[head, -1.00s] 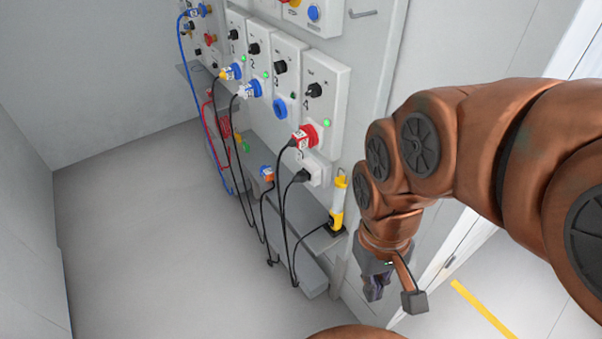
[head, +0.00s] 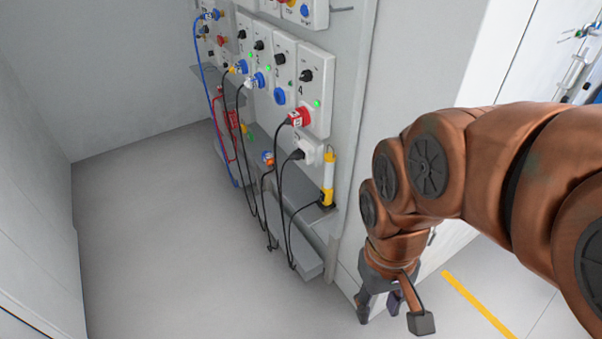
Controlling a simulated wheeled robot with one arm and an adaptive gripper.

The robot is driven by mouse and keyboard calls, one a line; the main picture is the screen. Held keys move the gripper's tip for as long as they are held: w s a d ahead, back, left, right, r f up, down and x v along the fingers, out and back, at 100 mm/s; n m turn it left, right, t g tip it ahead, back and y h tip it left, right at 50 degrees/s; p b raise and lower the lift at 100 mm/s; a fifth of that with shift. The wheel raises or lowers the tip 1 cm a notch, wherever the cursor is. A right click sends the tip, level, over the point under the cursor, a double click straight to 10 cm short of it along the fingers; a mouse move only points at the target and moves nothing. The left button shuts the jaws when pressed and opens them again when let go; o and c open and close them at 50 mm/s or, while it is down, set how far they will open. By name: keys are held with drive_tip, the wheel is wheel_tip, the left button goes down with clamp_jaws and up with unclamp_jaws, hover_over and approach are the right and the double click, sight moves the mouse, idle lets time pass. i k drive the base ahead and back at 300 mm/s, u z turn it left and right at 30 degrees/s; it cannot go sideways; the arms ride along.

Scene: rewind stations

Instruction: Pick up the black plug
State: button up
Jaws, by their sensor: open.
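The black plug (head: 297,155) sits in a white socket box (head: 311,152) low on the wall panel, below the station marked 4. A black cable hangs down from it. My gripper (head: 379,312) is at the lower right of the head view, pointing down, open and apart from the plug. It is to the right of the panel and lower in the picture than the plug. Nothing shows between its fingers.
A red plug (head: 297,118) is just above the black plug, and blue plugs (head: 258,80) are further left. Black cables hang in loops over a grey ledge (head: 295,262). A yellow and white lamp (head: 328,178) stands right of the socket. The floor (head: 170,240) at left is clear.

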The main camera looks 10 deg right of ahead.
sight(297, 154)
drive_tip(key=z, duration=0.05)
drive_tip(key=k, duration=0.55)
drive_tip(key=u, duration=1.25)
drive_tip(key=i, duration=2)
drive_tip(key=z, duration=0.65)
